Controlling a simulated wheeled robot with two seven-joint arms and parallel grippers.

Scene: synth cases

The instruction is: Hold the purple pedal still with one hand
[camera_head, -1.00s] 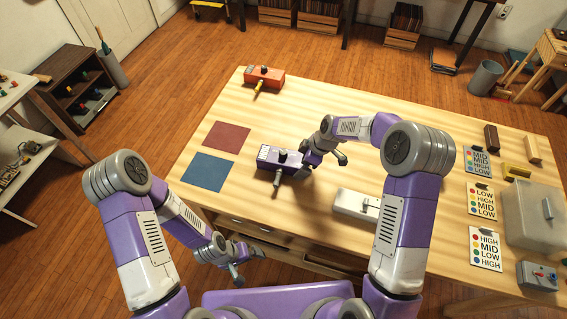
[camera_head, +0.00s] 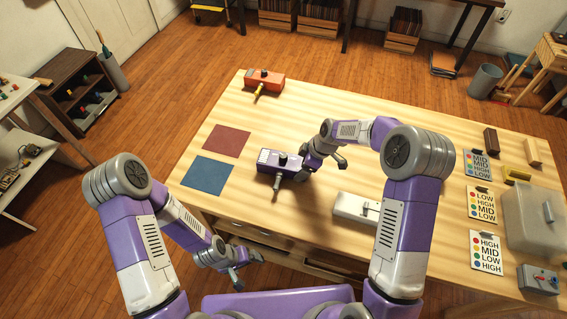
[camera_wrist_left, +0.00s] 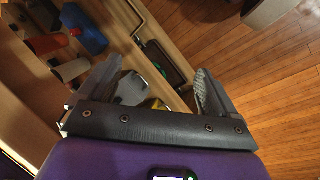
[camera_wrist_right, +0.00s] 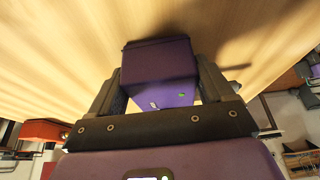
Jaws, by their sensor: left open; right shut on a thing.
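The purple pedal (camera_head: 267,157) lies on the wooden table left of its middle, with a dark knob on top and a grey plug at its front side. My right gripper (camera_head: 305,172) is shut on its right end. In the right wrist view the pedal (camera_wrist_right: 158,62) sits between both fingers, resting on the table. My left gripper (camera_head: 236,275) is open and empty, low in front of the table's near edge. In the left wrist view its fingers (camera_wrist_left: 158,92) are spread wide, with nothing held between them.
An orange pedal (camera_head: 264,82) with a yellow plug stands at the far left. Red (camera_head: 226,140) and blue (camera_head: 207,174) mats lie left of the purple pedal. A white pedal (camera_head: 352,207) lies to the right. Label cards and a grey case (camera_head: 530,212) fill the right end.

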